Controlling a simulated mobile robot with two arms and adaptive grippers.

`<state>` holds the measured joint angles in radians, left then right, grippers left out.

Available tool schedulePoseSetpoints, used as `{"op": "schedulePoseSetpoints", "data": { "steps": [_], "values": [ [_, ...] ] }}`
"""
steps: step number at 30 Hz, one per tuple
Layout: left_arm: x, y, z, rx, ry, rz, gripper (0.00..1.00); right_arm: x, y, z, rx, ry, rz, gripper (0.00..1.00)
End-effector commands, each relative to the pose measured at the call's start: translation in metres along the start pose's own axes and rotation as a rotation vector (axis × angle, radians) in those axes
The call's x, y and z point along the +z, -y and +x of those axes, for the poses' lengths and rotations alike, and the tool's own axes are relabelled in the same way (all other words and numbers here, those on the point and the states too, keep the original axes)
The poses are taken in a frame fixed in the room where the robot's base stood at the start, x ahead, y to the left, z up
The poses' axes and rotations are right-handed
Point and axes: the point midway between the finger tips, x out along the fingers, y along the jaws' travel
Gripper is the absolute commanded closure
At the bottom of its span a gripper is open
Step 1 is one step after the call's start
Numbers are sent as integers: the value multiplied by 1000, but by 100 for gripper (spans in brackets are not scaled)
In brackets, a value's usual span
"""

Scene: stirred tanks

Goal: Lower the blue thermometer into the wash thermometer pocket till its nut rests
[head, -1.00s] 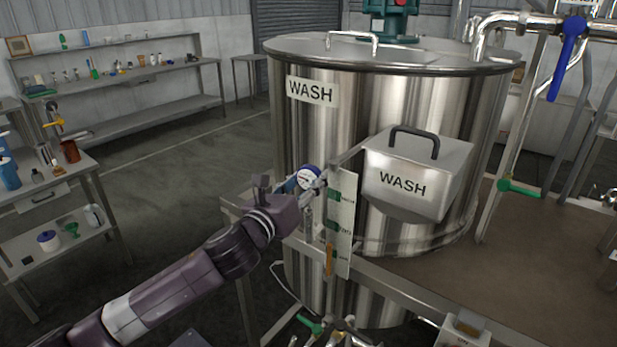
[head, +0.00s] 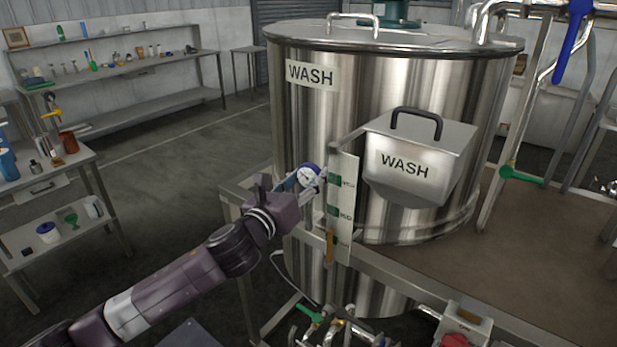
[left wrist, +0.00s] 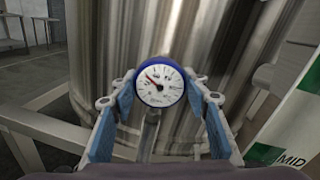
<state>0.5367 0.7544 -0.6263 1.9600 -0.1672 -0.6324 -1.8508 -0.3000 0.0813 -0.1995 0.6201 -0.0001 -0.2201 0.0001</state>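The blue thermometer (left wrist: 159,82) shows its round white dial with a blue rim in the left wrist view. It also shows in the head view (head: 309,175), close against the front left of the wash tank (head: 330,110). My left gripper (left wrist: 160,92) has its two blue-padded fingers on either side of the thermometer, near the dial's edges. Whether the pads press on it cannot be made out. A metal stem or tube runs down below the dial (left wrist: 150,130). The wash thermometer pocket and the nut cannot be told apart here. My right gripper is not in view.
A white board with green marks (head: 342,205) stands just right of my left gripper. A steel box labelled WASH (head: 420,155) is on the tank's front. A metal frame rail (head: 400,290) runs below. Shelves with bottles (head: 120,68) stand at the back left.

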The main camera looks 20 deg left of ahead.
Motion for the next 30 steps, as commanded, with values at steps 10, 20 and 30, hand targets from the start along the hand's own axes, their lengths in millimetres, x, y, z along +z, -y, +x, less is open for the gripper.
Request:
{"op": "schedulePoseSetpoints", "data": {
  "steps": [10, 20, 30],
  "values": [
    [0, 0, 0, 0, 1, 0, 38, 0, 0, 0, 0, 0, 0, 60],
    [-1, -1, -21, 0, -2, 4, 38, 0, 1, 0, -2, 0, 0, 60],
    [-2, 0, -91, -1, -4, 4, 38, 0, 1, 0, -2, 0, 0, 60]
  ]
}}
